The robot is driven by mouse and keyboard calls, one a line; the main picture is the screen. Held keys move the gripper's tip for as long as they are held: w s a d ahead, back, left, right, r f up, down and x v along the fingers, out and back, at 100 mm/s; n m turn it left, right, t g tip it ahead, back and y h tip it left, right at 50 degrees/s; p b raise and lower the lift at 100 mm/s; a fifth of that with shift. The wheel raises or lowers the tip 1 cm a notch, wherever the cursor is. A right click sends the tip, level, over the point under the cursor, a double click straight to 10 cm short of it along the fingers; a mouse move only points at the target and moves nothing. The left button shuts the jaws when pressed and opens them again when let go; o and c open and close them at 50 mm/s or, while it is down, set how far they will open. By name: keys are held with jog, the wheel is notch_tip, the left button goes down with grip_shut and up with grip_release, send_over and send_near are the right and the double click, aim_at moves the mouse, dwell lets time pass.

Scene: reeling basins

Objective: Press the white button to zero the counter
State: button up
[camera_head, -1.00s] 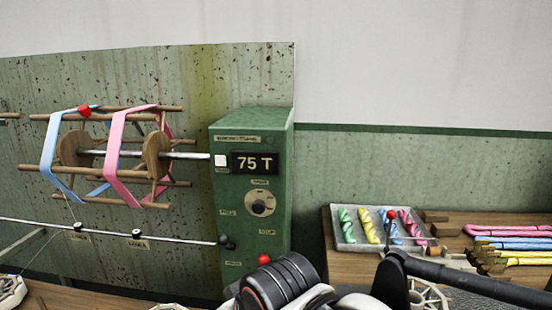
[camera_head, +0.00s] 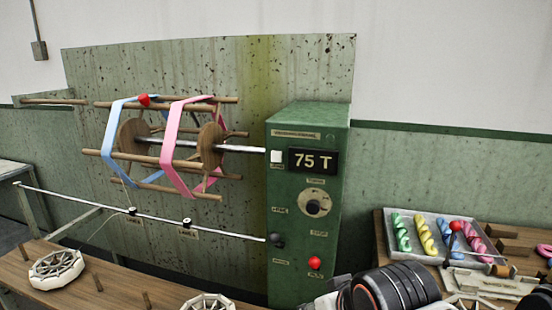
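Below are a round dial (camera_head: 313,208), a dark knob (camera_head: 276,240) at the lower left and a red button (camera_head: 314,263). My arm shows at the lower right as a black ribbed part and white links, below and right of the box. My gripper's fingertips cannot be made out, and nothing touches the white button.
A wooden reel (camera_head: 210,148) with blue and pink bands is left of the box. A thin guide rod (camera_head: 90,201) runs below it. A tray of coloured skeins (camera_head: 385,222) is on the right table. A wooden bench (camera_head: 100,290) with white round pieces lies lower left.

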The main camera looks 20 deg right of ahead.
jog(key=shift+c, duration=0.6)
grip_shut()
dwell(0.8)
